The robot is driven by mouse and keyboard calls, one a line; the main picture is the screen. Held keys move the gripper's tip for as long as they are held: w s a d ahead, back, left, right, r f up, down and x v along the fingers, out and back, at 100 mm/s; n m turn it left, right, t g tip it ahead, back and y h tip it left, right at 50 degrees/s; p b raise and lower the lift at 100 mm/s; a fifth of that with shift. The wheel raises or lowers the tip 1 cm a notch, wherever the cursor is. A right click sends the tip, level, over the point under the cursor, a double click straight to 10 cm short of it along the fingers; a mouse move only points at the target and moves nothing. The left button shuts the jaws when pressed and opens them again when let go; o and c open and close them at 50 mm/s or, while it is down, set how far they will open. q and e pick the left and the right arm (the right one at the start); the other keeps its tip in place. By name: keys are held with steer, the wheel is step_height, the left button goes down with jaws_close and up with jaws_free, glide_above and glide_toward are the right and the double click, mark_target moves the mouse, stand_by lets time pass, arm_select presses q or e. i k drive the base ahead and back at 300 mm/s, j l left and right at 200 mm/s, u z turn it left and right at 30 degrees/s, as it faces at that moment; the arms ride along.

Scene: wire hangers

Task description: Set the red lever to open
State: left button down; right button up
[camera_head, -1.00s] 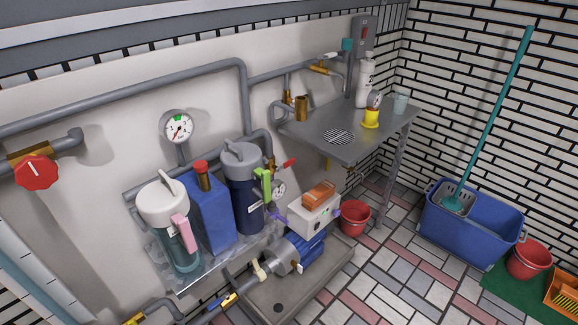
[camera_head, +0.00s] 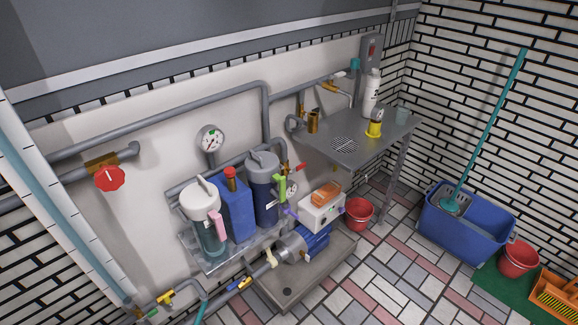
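A small red lever (camera_head: 301,168) sits on a brass valve beside the dark blue filter housing (camera_head: 262,188), above a pressure gauge with a white face (camera_head: 291,188). It points to the right and slightly up. It is small here and I cannot tell its exact setting. A round red valve handwheel (camera_head: 110,178) is on the grey wall pipe at the left. Neither of my grippers is in view.
A white-lidded filter (camera_head: 203,222), a blue canister (camera_head: 238,212) and a pump (camera_head: 302,242) stand below the pipes. A metal table (camera_head: 350,152) is at the right. Red buckets (camera_head: 359,213) and a blue mop bucket (camera_head: 465,225) stand on the floor. The front floor is clear.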

mark_target(302, 165)
steer(key=l+u, duration=0.1)
steer(key=u, duration=0.35)
steer(key=i+l+u, duration=0.1)
steer(key=u, duration=0.35)
steer(key=l+u, duration=0.1)
steer(key=u, duration=0.3)
steer(key=l+u, duration=0.75)
steer(key=l, duration=0.15)
steer(key=k+l+u, duration=0.1)
steer(key=l, duration=0.2)
steer(key=k+l+u, duration=0.15)
steer(key=l, duration=0.2)
steer(key=l+u, duration=0.1)
steer(key=l, duration=0.2)
steer(key=k, duration=0.05)
